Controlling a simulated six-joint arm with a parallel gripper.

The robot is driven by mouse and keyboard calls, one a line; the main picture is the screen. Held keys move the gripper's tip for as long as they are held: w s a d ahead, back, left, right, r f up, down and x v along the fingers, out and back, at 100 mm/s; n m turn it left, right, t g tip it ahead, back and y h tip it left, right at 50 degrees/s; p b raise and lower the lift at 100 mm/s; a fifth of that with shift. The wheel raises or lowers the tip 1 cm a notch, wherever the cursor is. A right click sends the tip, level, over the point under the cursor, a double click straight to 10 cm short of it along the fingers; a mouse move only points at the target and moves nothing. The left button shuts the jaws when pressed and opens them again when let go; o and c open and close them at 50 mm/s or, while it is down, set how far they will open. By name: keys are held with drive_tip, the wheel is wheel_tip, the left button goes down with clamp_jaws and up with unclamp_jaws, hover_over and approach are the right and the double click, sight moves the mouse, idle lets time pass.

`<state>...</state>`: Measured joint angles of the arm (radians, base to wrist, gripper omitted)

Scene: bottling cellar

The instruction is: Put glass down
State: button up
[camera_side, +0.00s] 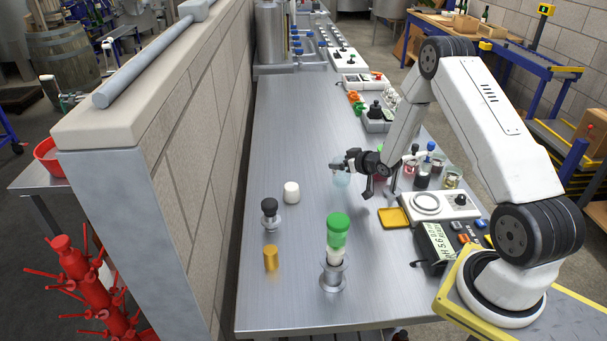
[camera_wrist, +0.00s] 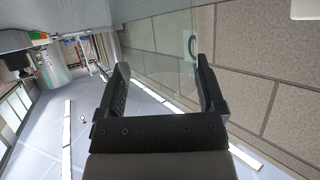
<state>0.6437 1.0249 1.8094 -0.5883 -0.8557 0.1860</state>
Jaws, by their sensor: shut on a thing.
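My gripper (camera_side: 340,167) is over the middle of the steel bench (camera_side: 300,130) in the side view, reaching in from the right. It is shut on a clear, faintly blue glass (camera_side: 342,181), which shows just below the fingers. In the wrist view the two dark fingers of my gripper (camera_wrist: 162,68) stand apart on either side of the transparent glass (camera_wrist: 170,45). The glass is hard to make out there. I cannot tell whether its base touches the bench.
A white cylinder (camera_side: 291,193), a dark-topped piece (camera_side: 269,207), a yellow cylinder (camera_side: 271,259) and a green-topped container (camera_side: 338,230) stand in front. A yellow tray (camera_side: 394,218), a scale (camera_side: 455,207) and a meter (camera_side: 436,243) lie right. A block wall (camera_side: 200,130) borders the bench's left. Bench left of my gripper is clear.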

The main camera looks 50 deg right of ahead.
drive_tip(key=shift+f, duration=0.15)
drive_tip(key=o, duration=1)
drive_tip(key=shift+r, duration=0.2)
drive_tip(key=v, duration=1.2)
drive_tip(key=shift+f, duration=0.1)
